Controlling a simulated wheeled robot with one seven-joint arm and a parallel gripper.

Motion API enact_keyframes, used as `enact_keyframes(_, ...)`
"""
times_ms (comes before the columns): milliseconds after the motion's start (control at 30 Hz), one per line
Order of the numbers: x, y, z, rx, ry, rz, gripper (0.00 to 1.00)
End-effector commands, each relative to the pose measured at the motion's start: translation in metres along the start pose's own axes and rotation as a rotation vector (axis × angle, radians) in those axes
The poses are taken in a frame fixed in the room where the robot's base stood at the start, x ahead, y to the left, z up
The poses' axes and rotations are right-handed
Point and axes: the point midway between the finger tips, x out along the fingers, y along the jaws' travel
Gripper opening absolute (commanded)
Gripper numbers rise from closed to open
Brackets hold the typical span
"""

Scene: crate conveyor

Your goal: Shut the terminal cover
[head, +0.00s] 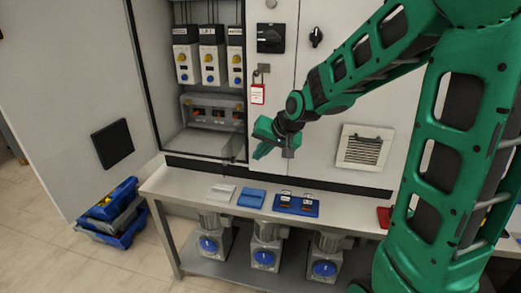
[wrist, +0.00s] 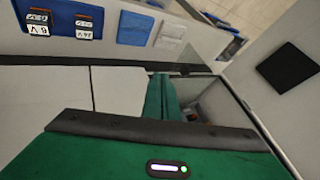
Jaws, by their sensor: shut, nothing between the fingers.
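The terminal block (head: 212,113) sits low inside the open cabinet, a grey frame with a row of dark and red terminals and yellow parts. A see-through pane, seemingly the terminal cover (head: 228,149), juts out below it at the cabinet's lower edge and looks lowered open; its outline is faint. My green gripper (head: 259,154) is in front of the cabinet's right edge, to the right of the terminals and apart from them. Its fingers are shut and empty. In the wrist view the gripper (wrist: 161,82) points toward the cabinet's lower edge, and the terminals are hardly visible.
Several labelled switch units (head: 209,60) hang above the terminals. A red padlock tag (head: 257,94) hangs on the panel right of the opening. The bench (head: 175,188) below holds a blue tray (head: 296,207) and blue and white pads. The open cabinet door (head: 75,100) stands left.

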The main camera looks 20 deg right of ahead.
Motion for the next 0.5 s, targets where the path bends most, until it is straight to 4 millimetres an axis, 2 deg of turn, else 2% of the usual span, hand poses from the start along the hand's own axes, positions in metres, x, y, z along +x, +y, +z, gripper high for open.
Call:
enact_keyframes(267, 0.044, 0.001, 0.001, 0.000, -0.004, 0.001, 0.00)
enact_keyframes(500, 0.058, -0.026, -0.001, -0.001, 0.000, 0.001, 0.00)
